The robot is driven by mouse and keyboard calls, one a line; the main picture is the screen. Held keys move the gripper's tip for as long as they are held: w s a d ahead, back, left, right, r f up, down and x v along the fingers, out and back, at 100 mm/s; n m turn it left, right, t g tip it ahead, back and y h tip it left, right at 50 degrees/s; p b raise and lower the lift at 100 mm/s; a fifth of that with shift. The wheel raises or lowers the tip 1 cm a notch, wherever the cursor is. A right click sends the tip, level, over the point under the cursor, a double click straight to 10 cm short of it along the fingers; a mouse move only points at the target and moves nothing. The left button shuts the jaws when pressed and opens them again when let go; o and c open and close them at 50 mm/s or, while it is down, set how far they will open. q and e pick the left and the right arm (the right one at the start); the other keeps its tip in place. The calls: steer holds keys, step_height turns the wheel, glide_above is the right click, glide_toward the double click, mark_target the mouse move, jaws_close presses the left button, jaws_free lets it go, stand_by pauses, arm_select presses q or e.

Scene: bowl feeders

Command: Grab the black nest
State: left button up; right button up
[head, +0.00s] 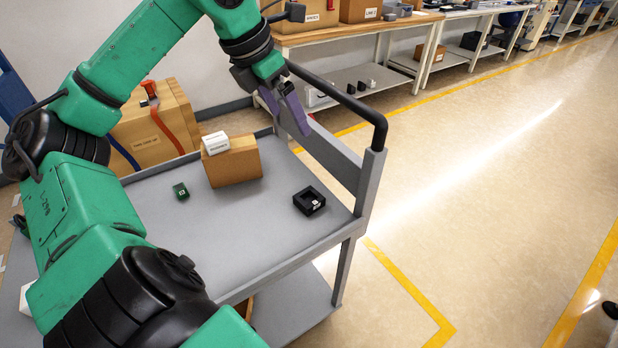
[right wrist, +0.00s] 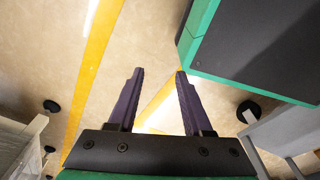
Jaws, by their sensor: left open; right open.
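The black nest (head: 309,201) is a small square black block with an open recess and a small white mark. It sits on the grey cart top (head: 240,225) near its right edge. My left gripper (head: 288,110) has purple fingers and hangs over the cart's back right side, beyond the nest and apart from it; it holds nothing that I can see. My right gripper (right wrist: 157,92) shows in the right wrist view with its two purple fingers spread and empty above the floor. The nest is not seen in that view.
A brown box (head: 235,165) with a white carton (head: 215,143) on it stands on the cart. A small green part (head: 181,191) lies left of it. The cart's black handle (head: 345,98) rises at the right. Workbenches line the wall; the floor at right is free.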

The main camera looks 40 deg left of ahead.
arm_select(q)
step_height(320, 180, down, 10)
steer(key=b, duration=1.1)
glide_toward(310, 200)
steer(key=x, duration=0.5)
steer(key=shift+w+f, duration=0.1)
steer(key=shift+f, duration=0.05)
steer(key=shift+p+x, duration=0.45)
steer(key=shift+x, duration=0.7)
steer(key=shift+w+f, duration=0.1)
steer(key=c, duration=1.5)
arm_select(e)
steer(key=w+a+f, duration=0.1)
steer(key=w+f, duration=0.2)
steer(key=w, duration=0.3)
steer(key=shift+w+a, duration=0.4)
